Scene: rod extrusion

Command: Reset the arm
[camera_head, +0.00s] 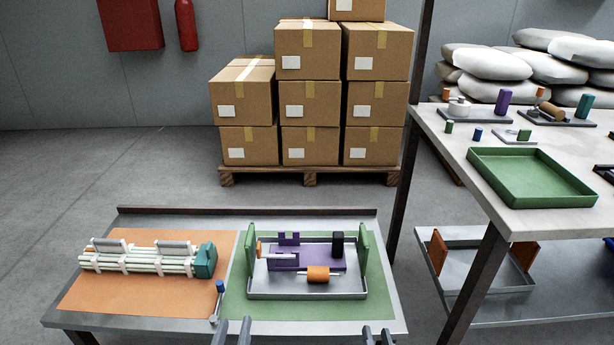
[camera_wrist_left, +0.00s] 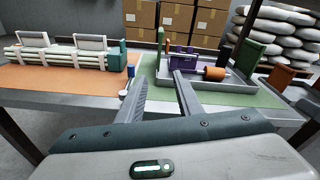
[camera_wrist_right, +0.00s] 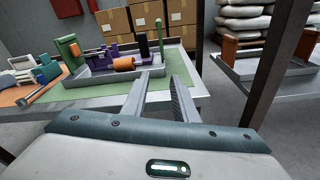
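My left gripper (camera_head: 233,331) shows at the bottom edge of the head view, near the table's front edge. In the left wrist view its two fingers (camera_wrist_left: 163,97) are apart with nothing between them. My right gripper (camera_head: 376,336) is further right at the bottom edge of the head view. Its fingers (camera_wrist_right: 162,95) are also apart and empty in the right wrist view. Both grippers are in front of the work table (camera_head: 180,322). A grey tray (camera_head: 308,296) with purple fixtures (camera_head: 322,258) and an orange cylinder part (camera_head: 318,274) sits on the green mat (camera_head: 376,300).
A rod assembly (camera_head: 140,260) with a teal end lies on the orange mat (camera_head: 105,295). A second table (camera_head: 470,210) with a green tray (camera_head: 530,195) is at right. Stacked boxes (camera_head: 308,100) stand behind.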

